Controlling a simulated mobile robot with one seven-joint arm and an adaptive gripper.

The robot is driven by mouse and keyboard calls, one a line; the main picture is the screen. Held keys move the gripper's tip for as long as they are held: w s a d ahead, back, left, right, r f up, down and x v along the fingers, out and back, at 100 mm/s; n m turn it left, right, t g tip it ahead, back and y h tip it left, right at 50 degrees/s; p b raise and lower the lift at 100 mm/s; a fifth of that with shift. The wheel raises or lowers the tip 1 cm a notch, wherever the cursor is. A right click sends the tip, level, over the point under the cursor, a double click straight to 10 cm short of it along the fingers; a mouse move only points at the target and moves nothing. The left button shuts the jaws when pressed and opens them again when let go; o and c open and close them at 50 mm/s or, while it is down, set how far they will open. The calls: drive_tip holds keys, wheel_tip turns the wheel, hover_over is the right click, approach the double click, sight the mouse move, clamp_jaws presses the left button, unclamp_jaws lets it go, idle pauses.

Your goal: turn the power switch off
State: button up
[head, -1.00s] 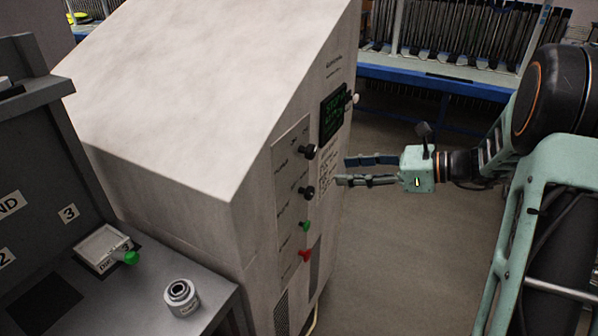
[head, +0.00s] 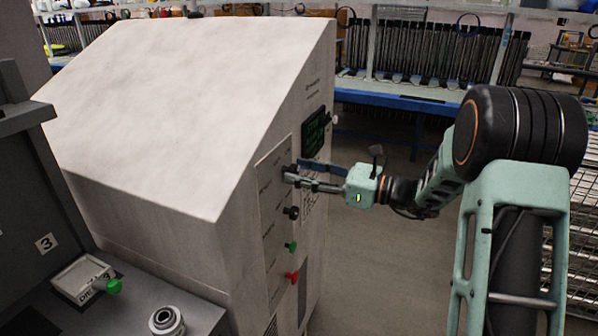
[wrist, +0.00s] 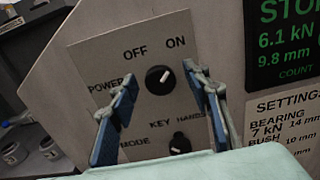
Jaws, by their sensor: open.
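Below the switch are a MODE key switch (wrist: 179,145), seen in the head view as a black knob (head: 291,212), a green button (head: 291,246) and a red button (head: 291,277). A display (head: 314,132) sits up and right. Open floor lies right of the machine.

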drive_tip(key=shift+w+a, duration=0.1)
drive_tip(key=shift+a, duration=0.25)
drive_tip(key=shift+c, duration=0.4)
drive_tip(key=c, duration=1.1)
